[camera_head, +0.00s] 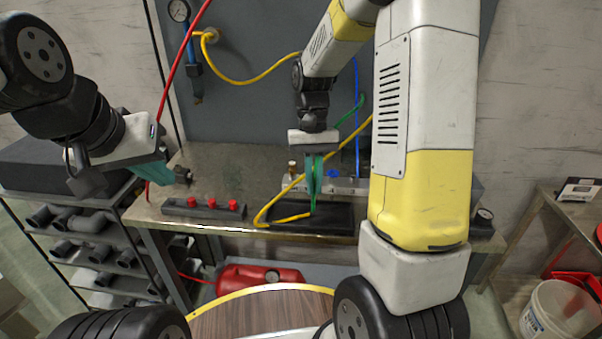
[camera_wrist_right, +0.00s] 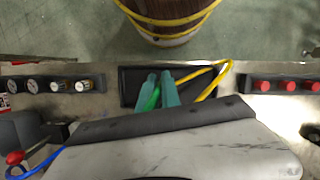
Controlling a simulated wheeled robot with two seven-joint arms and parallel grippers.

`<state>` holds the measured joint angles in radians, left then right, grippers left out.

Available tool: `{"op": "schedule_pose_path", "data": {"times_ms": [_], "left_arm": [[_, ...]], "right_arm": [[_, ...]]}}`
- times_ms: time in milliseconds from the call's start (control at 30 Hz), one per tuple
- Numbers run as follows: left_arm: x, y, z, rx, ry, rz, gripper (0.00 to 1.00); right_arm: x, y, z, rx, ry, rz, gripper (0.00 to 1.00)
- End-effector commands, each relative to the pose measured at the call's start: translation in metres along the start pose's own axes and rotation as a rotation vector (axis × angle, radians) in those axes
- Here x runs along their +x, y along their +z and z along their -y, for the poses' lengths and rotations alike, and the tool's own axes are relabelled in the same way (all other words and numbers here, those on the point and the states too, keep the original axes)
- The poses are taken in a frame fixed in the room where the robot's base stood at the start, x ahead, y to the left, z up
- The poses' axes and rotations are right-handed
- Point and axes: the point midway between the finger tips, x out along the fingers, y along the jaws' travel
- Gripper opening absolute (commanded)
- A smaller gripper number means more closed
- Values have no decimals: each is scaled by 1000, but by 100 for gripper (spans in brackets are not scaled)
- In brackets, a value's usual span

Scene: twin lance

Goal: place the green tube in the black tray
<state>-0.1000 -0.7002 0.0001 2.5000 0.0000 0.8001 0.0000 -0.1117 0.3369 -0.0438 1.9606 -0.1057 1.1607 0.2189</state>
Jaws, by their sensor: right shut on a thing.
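The black tray (camera_head: 342,222) lies on the workbench near its front edge; it also shows in the right wrist view (camera_wrist_right: 127,90). My right gripper (camera_head: 314,188) points down over the tray, its teal fingers close together. In the right wrist view, the green tube (camera_wrist_right: 153,98) shows between the fingers, and the gripper is shut on it. In the head view the green tube (camera_head: 350,113) runs up behind the wrist; its lower end is largely hidden by the fingers. My left gripper (camera_head: 165,172) is at the bench's left side, away from the tray; its finger gap is hidden.
A yellow tube (camera_head: 262,216) loops across the tray, its end lying in it; it also shows in the right wrist view (camera_wrist_right: 216,82). A block with red knobs (camera_head: 205,210) stands left of the tray. A blue tube (camera_head: 357,130) hangs behind. My right forearm hides the bench's right part.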

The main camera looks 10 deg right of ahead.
Motion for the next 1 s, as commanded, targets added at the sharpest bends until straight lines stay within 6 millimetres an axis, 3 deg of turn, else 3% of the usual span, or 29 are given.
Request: {"op": "schedule_pose_path", "data": {"times_ms": [100,400,633,1000], "left_arm": [[0,0,0,0,0,0,0],[0,0,0,0,0,0,0],[0,0,0,0,0,0,0],[0,0,0,0,0,0,0]], "right_arm": [[-4,-24,0,0,0,1,0],[-10,-48,-1,1,0,1,0],[22,-56,-1,0,0,3,0],[27,-58,-1,0,0,1,0]]}}
